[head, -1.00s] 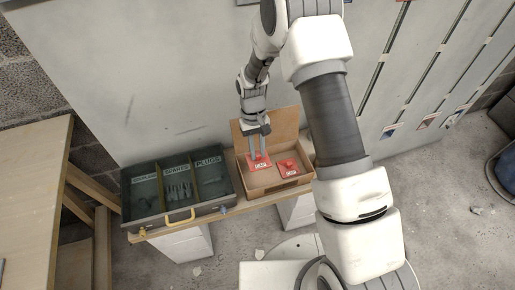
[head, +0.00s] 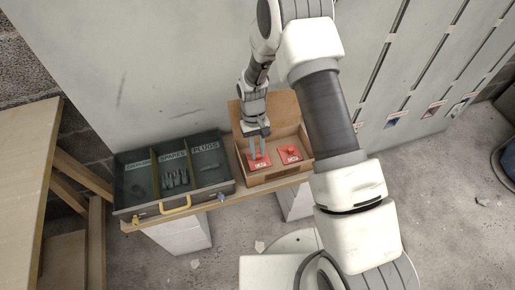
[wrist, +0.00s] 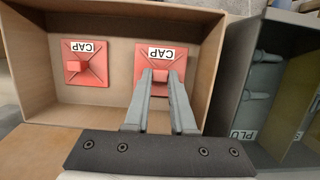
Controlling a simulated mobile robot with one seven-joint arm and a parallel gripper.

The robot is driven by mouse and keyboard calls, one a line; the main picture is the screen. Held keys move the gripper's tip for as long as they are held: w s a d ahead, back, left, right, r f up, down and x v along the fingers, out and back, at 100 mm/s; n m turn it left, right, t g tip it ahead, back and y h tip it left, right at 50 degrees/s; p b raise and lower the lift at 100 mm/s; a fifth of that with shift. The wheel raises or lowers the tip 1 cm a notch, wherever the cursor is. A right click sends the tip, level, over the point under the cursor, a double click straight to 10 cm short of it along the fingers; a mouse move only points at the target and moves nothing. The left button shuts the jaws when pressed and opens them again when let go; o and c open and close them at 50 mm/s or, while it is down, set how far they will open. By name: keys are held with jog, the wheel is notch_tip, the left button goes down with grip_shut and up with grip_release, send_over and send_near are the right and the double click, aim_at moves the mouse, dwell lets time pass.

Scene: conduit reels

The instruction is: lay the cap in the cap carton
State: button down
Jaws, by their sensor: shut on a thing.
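My gripper (head: 259,151) points down into the cap carton (head: 276,178), an open cardboard box with its lid raised at the back. It is shut on the knob of a red square cap (head: 259,164) labelled CAP. The wrist view shows the held cap (wrist: 146,73) inside the carton walls (wrist: 208,75), near the right side, with the fingers (wrist: 160,80) covering part of it. It looks flat and low, close to the floor; I cannot tell whether it touches. A second red cap (wrist: 84,62) lies on the carton floor beside it, with a gap between.
A dark case (head: 174,177) with labelled compartments stands left of the carton on the same wooden bench; it holds grey parts. A grey wall (head: 150,60) rises close behind. A wooden table (head: 25,180) is at the far left.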

jog(key=shift+f, duration=0.5)
jog(key=shift+f+b, duration=0.5)
jog(key=c, duration=0.7)
grip_release()
jog(key=shift+s+d+r+p+v, duration=0.1)
jog(key=shift+s+p+v, duration=0.25)
jog(key=shift+p+v, duration=1.05)
jog(key=shift+s+d+r+p+v, duration=0.15)
jog(key=shift+s+p+v, duration=0.45)
jog(key=shift+v, duration=1.25)
jog(key=shift+s+d+r+p+v, duration=0.1)
jog(key=shift+s+p+v, duration=0.05)
jog(key=shift+p+v, duration=1.35)
